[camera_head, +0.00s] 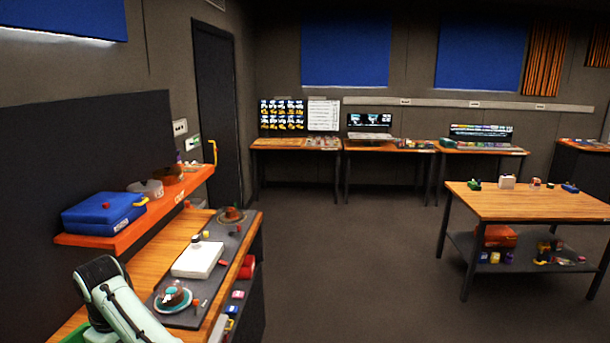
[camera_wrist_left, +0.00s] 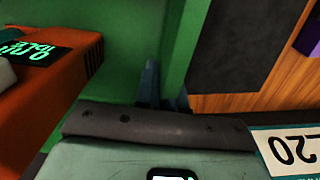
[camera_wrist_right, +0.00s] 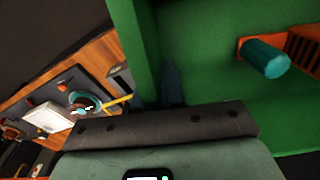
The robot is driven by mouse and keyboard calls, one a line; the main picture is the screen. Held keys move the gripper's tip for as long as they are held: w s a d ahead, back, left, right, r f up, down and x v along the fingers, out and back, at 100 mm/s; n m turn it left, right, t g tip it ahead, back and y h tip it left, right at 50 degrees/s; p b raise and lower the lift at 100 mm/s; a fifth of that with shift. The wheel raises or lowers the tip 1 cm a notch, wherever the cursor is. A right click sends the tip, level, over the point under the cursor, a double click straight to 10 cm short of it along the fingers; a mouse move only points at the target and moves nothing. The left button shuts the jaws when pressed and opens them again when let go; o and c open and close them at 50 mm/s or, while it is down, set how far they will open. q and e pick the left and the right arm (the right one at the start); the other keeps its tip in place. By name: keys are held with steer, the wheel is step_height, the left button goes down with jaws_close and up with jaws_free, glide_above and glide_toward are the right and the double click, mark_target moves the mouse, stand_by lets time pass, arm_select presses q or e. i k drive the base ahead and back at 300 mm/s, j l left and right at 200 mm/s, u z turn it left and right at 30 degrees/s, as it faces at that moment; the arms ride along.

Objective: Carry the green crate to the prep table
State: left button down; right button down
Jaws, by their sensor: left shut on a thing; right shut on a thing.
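The green crate (camera_head: 75,335) shows only as a small green corner at the bottom left of the head view, by the near end of the wooden bench (camera_head: 70,322). In the left wrist view my left gripper (camera_wrist_left: 165,88) is shut on the crate's green wall (camera_wrist_left: 180,55). In the right wrist view my right gripper (camera_wrist_right: 172,88) is shut on another part of the crate's wall (camera_wrist_right: 135,40). An orange device with a lit green display (camera_wrist_left: 55,80) is in the crate, and an orange part with a teal knob (camera_wrist_right: 265,57) shows there too. No table is labelled as the prep table.
The bench holds a dark mat with a white box (camera_head: 198,259) and a plate (camera_head: 172,298). An orange shelf (camera_head: 150,215) with a blue case (camera_head: 104,212) juts over it. A freestanding wooden table (camera_head: 530,203) stands right; desks line the back wall. The floor (camera_head: 340,260) between is clear.

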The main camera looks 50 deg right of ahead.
mark_target(571, 207)
steer(key=z, duration=2.9)
steer(key=i+l+z, duration=0.1)
steer(key=z, duration=0.65)
steer(key=i, duration=3.6)
